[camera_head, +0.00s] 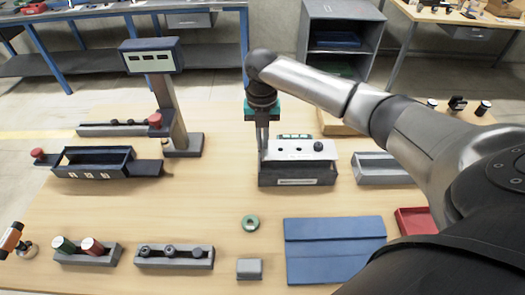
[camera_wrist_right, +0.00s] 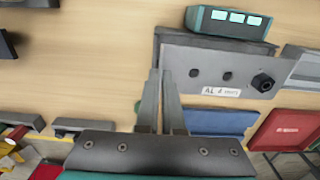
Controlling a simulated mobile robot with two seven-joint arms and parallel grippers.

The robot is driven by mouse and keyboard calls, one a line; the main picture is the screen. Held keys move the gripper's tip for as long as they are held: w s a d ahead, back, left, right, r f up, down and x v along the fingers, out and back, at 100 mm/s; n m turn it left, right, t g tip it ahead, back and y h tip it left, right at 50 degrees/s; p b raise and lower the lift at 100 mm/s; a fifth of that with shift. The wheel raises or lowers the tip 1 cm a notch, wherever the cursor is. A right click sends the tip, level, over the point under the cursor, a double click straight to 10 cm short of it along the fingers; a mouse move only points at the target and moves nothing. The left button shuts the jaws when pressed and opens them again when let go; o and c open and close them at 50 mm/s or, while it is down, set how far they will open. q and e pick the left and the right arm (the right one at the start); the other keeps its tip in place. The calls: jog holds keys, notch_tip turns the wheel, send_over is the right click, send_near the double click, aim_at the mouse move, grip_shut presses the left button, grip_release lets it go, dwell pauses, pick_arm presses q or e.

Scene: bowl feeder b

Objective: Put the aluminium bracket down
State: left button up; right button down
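The aluminium bracket (camera_head: 316,150) is a pale flat plate with holes, lying level over a dark grey box-like fixture (camera_head: 298,174) with a white label. It also shows in the right wrist view (camera_wrist_right: 205,70). A dark nut (camera_head: 318,146) sits at its right end. My right gripper (camera_head: 262,155) points down at the bracket's left end. Its narrow fingers (camera_wrist_right: 161,72) are close together with the bracket's left edge at the tips. The exact contact at the tips is hard to see. My left gripper is not in view.
A teal device with lit panels (camera_wrist_right: 230,22) stands behind the fixture. A grey post with a display (camera_head: 152,57) stands to the left. A grey tray (camera_head: 384,170) lies right. A blue mat (camera_head: 335,262), green ring (camera_head: 250,223) and small grey block (camera_head: 249,269) lie in front.

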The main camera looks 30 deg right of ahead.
jog(key=shift+f, duration=2.2)
jog(key=shift+f+b, duration=0.4)
jog(key=shift+f, duration=0.2)
jog(key=c, duration=1.1)
grip_release()
jog(key=shift+o, duration=0.2)
jog(key=shift+r, duration=0.1)
notch_tip(320, 180, up, 13)
jog(key=p, duration=0.1)
